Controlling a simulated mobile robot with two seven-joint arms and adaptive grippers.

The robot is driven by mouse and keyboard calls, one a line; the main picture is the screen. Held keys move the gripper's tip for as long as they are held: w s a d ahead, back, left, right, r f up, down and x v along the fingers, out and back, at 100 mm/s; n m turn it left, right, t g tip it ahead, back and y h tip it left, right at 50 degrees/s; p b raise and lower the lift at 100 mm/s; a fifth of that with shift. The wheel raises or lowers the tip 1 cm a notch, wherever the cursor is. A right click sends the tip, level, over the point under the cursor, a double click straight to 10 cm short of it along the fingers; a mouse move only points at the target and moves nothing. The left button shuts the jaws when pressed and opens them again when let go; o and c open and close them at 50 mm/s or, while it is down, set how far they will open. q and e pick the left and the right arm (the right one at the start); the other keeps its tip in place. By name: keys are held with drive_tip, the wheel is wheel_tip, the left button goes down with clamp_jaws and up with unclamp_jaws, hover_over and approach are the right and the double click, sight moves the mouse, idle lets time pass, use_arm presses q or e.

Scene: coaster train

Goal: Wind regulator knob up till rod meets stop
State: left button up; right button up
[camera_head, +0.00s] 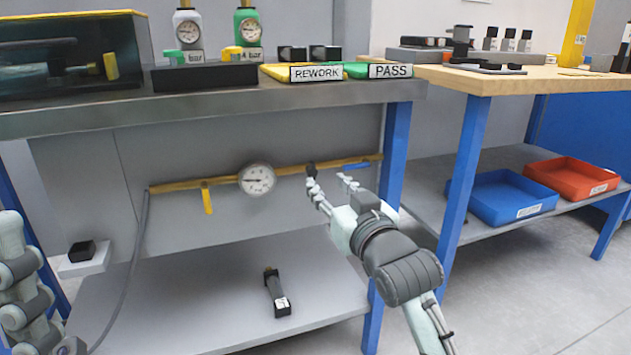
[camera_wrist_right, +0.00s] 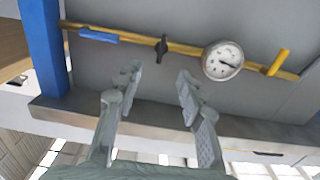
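The small black knob (camera_head: 311,168) sits on the brass pipe (camera_head: 180,186) under the left bench; it also shows in the right wrist view (camera_wrist_right: 162,47). My right gripper (camera_head: 328,180) is open and empty, pointing at the pipe. In the right wrist view its fingers (camera_wrist_right: 159,75) spread either side of the knob's line, with the knob just beyond the tips and apart from them. A clear case (camera_head: 70,55) on the bench holds a dark green cylinder; I cannot make out how its rod stands to a stop. My left arm shows at the left edge, its gripper out of view.
A round gauge (camera_head: 257,180), a yellow lever (camera_head: 207,198) and a blue lever (camera_head: 357,170) sit on the same pipe. A blue bench leg (camera_head: 392,160) stands right of it. A black tool (camera_head: 277,292) lies on the lower shelf (camera_head: 190,300).

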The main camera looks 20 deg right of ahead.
sight(315, 170)
drive_tip(key=w+b, duration=0.1)
drive_tip(key=w, duration=0.6)
drive_tip(key=shift+w, duration=0.25)
drive_tip(key=shift+a, duration=0.1)
clamp_jaws()
